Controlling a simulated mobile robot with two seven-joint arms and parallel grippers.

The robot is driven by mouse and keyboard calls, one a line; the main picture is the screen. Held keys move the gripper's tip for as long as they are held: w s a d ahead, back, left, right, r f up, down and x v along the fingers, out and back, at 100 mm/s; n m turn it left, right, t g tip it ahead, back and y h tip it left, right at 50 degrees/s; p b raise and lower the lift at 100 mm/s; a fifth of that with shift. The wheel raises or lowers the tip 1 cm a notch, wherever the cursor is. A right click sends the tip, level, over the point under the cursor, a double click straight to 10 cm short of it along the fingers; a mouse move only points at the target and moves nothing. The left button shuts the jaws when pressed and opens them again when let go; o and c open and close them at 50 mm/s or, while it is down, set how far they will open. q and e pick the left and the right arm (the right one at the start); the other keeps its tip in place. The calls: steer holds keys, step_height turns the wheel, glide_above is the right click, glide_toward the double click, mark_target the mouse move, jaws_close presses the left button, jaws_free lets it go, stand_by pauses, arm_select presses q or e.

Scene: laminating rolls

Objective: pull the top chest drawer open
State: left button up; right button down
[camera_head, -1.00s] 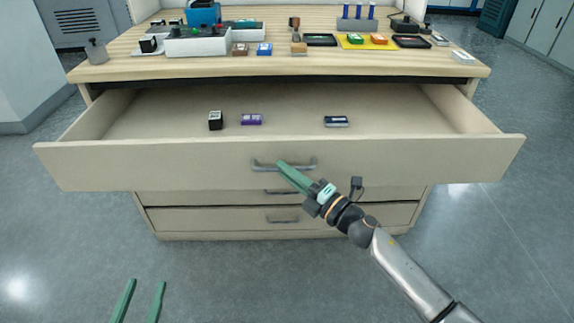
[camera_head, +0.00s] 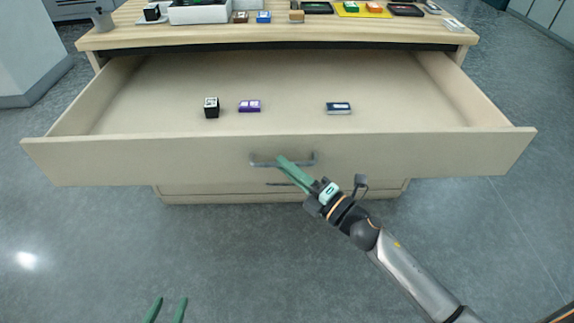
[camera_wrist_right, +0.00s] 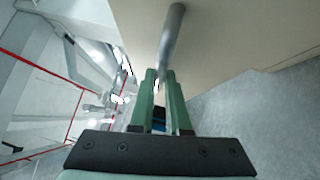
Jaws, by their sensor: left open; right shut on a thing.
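The top chest drawer (camera_head: 400,155) stands well out from the chest, with its inside showing. Its grey bar handle (camera_head: 262,162) is on the middle of the front panel. My right gripper (camera_head: 283,162) is shut on this handle. In the right wrist view, the handle (camera_wrist_right: 172,35) runs between the green fingers of my right gripper (camera_wrist_right: 160,80). My left gripper (camera_head: 168,308) is at the bottom left of the head view, its two green fingers apart and empty, away from the chest.
The wooden top (camera_head: 270,35) holds several small items and trays. The floor (camera_head: 230,255) in front is clear.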

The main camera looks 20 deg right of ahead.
steer(key=shift+s+a+f, duration=0.15)
steer(key=shift+s, duration=0.05)
steer(key=c, duration=0.9)
jaws_free()
arm_select(q)
steer(key=shift+w+r+t, duration=0.25)
steer(key=shift+w+r, duration=0.05)
steer(key=shift+r, duration=0.35)
steer(key=shift+w+r+t, duration=0.25)
steer(key=shift+w+r, duration=0.05)
steer(key=shift+r, duration=0.3)
arm_select(e)
steer(key=v, duration=1.2)
steer(key=shift+s+d, duration=0.2)
steer(key=shift+d, duration=0.05)
arm_select(q)
steer(key=shift+f, duration=0.1)
arm_select(e)
steer(key=shift+m, duration=0.3)
